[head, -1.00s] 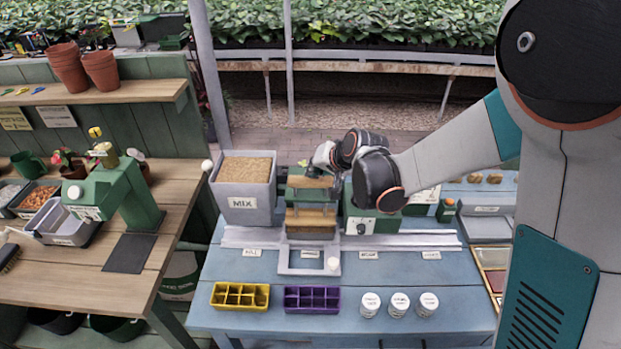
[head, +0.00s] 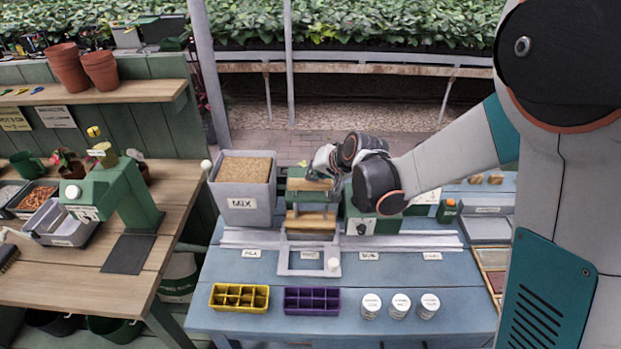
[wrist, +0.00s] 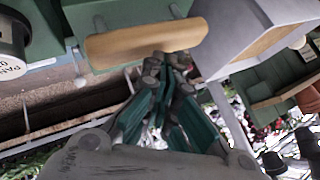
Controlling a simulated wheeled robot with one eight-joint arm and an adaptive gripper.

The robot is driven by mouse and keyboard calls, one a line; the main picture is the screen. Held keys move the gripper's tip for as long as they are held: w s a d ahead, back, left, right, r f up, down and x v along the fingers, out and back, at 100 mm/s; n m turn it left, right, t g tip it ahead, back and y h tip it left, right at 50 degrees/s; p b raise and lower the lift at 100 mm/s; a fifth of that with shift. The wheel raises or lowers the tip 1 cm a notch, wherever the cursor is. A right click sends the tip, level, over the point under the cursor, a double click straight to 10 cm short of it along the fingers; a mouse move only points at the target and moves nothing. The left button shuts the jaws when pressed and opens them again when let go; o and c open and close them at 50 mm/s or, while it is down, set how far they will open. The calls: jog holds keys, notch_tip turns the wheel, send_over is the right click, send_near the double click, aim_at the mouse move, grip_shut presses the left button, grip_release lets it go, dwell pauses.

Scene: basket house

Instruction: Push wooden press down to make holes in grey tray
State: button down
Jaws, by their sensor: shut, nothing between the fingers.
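The wooden press has a wooden bar (head: 316,185) at the top and a wider wooden block (head: 311,222) below it, in an upright frame at the middle of the blue bench. In the wrist view the wooden handle bar (wrist: 148,41) lies across the top. My gripper (head: 324,174) is at the top bar of the press. In the wrist view my shut fingertips (wrist: 166,62) are at the bar's lower edge; I cannot tell whether they touch it.
A MIX bin (head: 243,190) stands close left of the press. A green machine (head: 373,222) is on its right. A yellow tray (head: 239,297), a purple tray (head: 312,300) and white jars (head: 400,305) line the bench front. The rail (head: 400,242) runs across the bench.

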jog(key=shift+f+b, duration=0.75)
jog(key=shift+f, duration=0.15)
dwell(0.7)
dwell(0.3)
jog(key=shift+r+p, duration=1.45)
jog(key=shift+r, duration=0.85)
notch_tip(320, 180, up, 5)
jog(key=p, duration=0.3)
